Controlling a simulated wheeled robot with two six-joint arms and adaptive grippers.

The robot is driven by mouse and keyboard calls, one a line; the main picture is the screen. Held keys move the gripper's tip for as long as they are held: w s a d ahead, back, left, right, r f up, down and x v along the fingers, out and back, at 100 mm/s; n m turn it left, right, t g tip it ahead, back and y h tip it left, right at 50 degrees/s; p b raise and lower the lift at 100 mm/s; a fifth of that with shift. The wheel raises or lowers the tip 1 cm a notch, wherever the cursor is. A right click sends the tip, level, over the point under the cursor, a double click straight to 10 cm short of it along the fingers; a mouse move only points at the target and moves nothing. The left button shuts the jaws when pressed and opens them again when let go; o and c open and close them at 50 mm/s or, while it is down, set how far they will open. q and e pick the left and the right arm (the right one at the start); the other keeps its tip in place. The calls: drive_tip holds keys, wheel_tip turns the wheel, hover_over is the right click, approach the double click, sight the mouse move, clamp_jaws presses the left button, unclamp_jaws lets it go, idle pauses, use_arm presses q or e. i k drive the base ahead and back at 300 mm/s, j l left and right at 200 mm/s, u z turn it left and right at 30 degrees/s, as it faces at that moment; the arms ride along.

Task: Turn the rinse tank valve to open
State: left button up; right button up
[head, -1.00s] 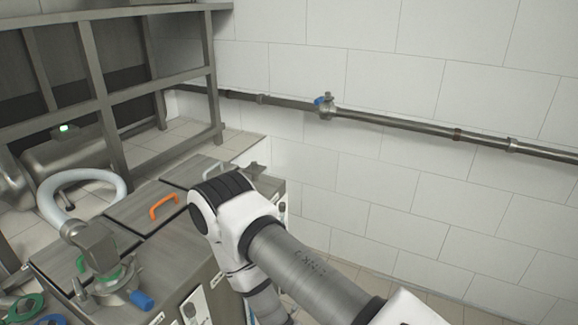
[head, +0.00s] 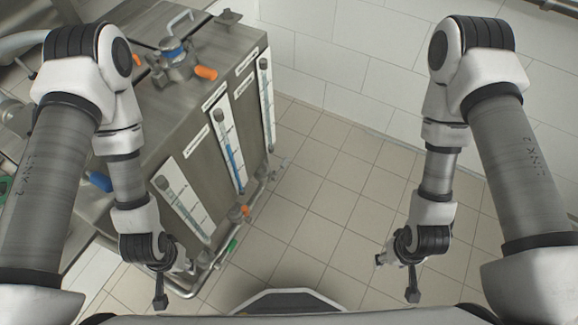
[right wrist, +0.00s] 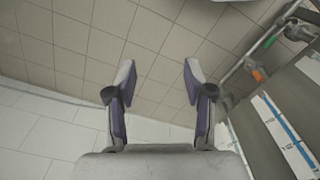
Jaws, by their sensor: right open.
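A steel tank unit (head: 190,108) stands at the left in the head view, with upright sight gauges on its front. Low along its front runs a pipe with an orange valve handle (head: 246,211) and a green valve handle (head: 232,246). The orange handle (right wrist: 257,74) and green handle (right wrist: 270,42) also show in the right wrist view. The labels are too small to read, so I cannot tell which valve is the rinse tank's. My left gripper (head: 160,290) hangs near the tank's front; its jaw state is unclear. My right gripper (right wrist: 158,85) is open and empty, away from the tank.
A blue-topped valve fitting (head: 175,58) with an orange end sits on the tank top. A blue handle (head: 100,181) shows at the left, partly behind my arm. Tiled floor (head: 325,200) is clear between my arms. A white tiled wall (head: 350,40) stands behind.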

sight(275, 178)
drive_tip(key=i+l+u, duration=0.1)
drive_tip(key=u, duration=0.4)
drive_tip(key=i+l+u, duration=0.1)
drive_tip(key=u, duration=0.35)
drive_tip(key=l+u, duration=0.3)
drive_tip(key=u, duration=0.2)
drive_tip(key=l+u, duration=0.2)
drive_tip(key=u, duration=0.25)
drive_tip(key=l+u, duration=0.2)
drive_tip(key=u, duration=0.3)
drive_tip(key=k+l+u, duration=0.15)
drive_tip(key=l, duration=0.35)
drive_tip(key=k+l+u, duration=0.1)
drive_tip(key=l, duration=0.4)
drive_tip(key=k+l+u, duration=0.15)
drive_tip(key=l, duration=0.35)
drive_tip(key=k+l+u, duration=0.15)
drive_tip(key=k+l, duration=0.15)
drive_tip(key=l, duration=0.15)
drive_tip(key=k+l+u, duration=0.1)
drive_tip(key=l, duration=0.3)
drive_tip(key=k+l+u, duration=0.15)
drive_tip(key=k+l, duration=0.2)
drive_tip(key=l, duration=0.85)
drive_tip(key=i, duration=0.05)
